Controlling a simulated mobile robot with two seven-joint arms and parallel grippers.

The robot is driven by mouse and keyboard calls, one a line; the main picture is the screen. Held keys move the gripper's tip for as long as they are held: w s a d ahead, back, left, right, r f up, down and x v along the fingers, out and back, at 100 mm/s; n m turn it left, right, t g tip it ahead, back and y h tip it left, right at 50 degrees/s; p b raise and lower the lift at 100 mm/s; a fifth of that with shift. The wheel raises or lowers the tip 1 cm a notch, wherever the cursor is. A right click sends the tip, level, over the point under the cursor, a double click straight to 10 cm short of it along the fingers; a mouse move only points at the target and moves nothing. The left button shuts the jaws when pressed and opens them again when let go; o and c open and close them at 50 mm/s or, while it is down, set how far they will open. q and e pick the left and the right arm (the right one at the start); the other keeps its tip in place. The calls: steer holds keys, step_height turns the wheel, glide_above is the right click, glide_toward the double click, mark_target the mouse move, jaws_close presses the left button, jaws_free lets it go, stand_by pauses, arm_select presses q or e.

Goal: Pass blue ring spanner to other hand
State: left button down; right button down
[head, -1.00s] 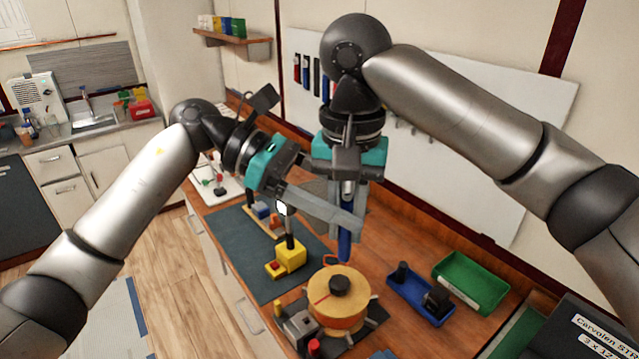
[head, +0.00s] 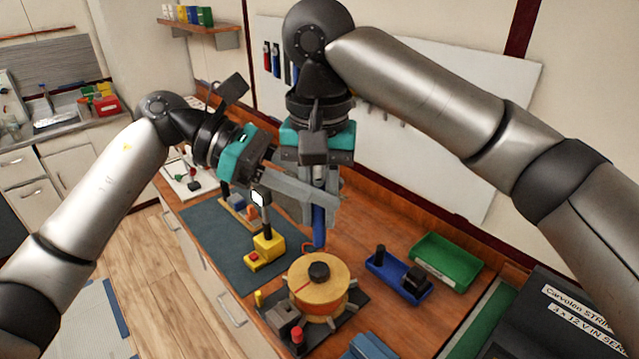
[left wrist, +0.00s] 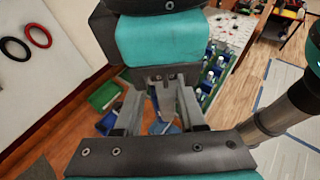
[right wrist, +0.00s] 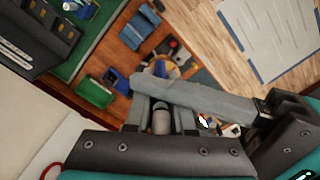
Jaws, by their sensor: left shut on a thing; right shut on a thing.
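The blue ring spanner (head: 318,228) hangs upright, its blue part pointing down past the fingers. My left gripper (head: 325,197) reaches in from the left and is shut on the spanner. My right gripper (head: 319,188) comes from above and is also shut on it, its fingers crossing those of the left. In the right wrist view a grey metal part (right wrist: 160,119) shows between the right fingers, with the left finger lying across in front. The spanner's upper end is hidden by the right gripper. In the left wrist view the spanner is hard to tell.
A blue tray (head: 384,264) and a green tray (head: 462,257) lie to the right. A white tool panel (head: 440,130) stands behind.

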steer(key=c, duration=0.7)
jaws_free()
steer(key=shift+s+a, duration=0.15)
steer(key=shift+r, duration=0.1)
